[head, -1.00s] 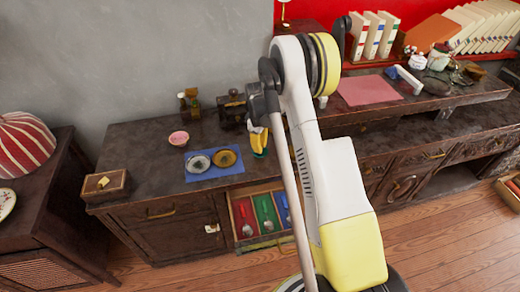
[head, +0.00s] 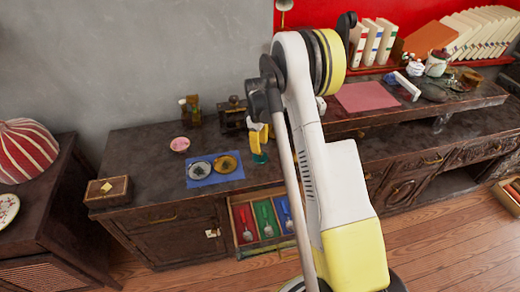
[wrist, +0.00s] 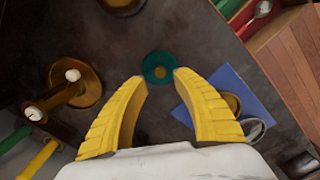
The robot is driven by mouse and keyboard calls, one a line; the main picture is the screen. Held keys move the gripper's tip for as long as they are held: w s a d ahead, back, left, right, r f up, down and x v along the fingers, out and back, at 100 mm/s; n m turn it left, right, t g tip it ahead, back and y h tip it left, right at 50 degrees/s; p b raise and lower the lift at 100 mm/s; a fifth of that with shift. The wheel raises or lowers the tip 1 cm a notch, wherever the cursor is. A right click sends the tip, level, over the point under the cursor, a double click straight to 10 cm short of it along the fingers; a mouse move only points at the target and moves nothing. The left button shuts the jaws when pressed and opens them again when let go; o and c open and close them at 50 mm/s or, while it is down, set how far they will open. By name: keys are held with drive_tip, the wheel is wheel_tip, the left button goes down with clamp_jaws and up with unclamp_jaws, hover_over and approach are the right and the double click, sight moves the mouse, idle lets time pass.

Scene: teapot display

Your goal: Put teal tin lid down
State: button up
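The teal tin lid (wrist: 158,66), a round disc with a gold-coloured centre, lies on the dark counter in the wrist view. In the head view, the teal lid (head: 260,158) shows just below my gripper (head: 259,142). In the wrist view, my gripper (wrist: 160,77) has its two yellow fingers apart with a gap between the tips. The lid shows just past that gap, and nothing is seen gripped. The exact height of the fingertips over the lid is hard to tell.
A blue mat (head: 235,176) with a silver dish (head: 199,170) and a golden dish (head: 225,164) lies left of the lid. A brass-and-dark device (head: 232,116) stands behind. An open drawer (head: 238,246) with coloured compartments is in front. A pink bowl (head: 179,144) stands farther left.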

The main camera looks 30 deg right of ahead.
drive_tip(key=s+a+r+m+t+p, duration=0.1)
drive_tip(key=s+a+r, duration=0.15)
drive_tip(key=r, duration=0.75)
drive_tip(key=s+a+r+m+t+p, duration=0.1)
drive_tip(key=a+r, duration=0.2)
drive_tip(key=r, duration=0.6)
drive_tip(key=s+a+r+m+t, duration=0.1)
drive_tip(key=s+a+r+t, duration=0.1)
drive_tip(key=s+a+r, duration=0.55)
drive_tip(key=s+a+r+m+t, duration=0.1)
drive_tip(key=s+a+m, duration=0.1)
drive_tip(key=s, duration=0.6)
drive_tip(key=s+a+r+m+t, duration=0.2)
drive_tip(key=s+a, duration=0.1)
drive_tip(key=s, duration=0.5)
drive_tip(key=shift+s+t, duration=0.25)
drive_tip(key=shift+t, duration=0.05)
